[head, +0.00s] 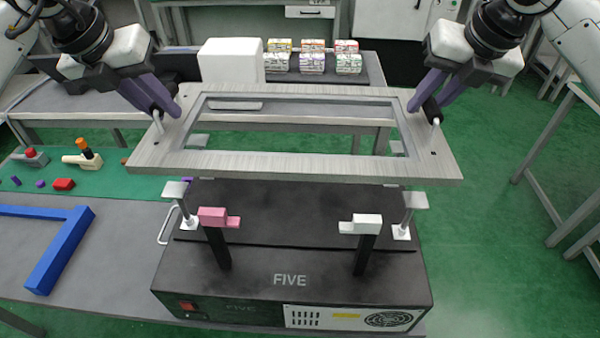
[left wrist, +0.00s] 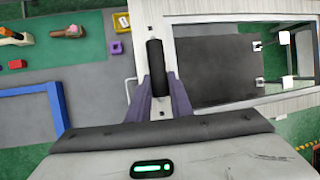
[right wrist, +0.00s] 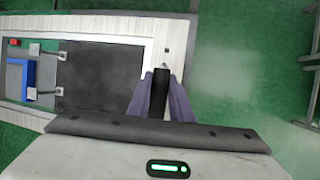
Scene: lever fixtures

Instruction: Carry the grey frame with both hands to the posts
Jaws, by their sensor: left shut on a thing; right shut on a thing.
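The grey frame (head: 290,163), a flat rectangle with a large opening, hangs level above the black machine (head: 290,255). My left gripper (head: 165,110) is shut on a black handle at its left end; that handle (left wrist: 155,65) also shows in the left wrist view. My right gripper (head: 428,108) is shut on the matching handle at the right end, also seen in the right wrist view (right wrist: 160,92). Metal posts with flat tops, a left one (head: 187,208) and a right one (head: 405,212), stand on the machine below the frame.
A pink lever (head: 213,217) and a white lever (head: 366,224) stand on black uprights at the machine's front. A blue angled piece (head: 60,245) lies on the table at left. A white box (head: 230,60) and several small packs (head: 312,58) stand behind.

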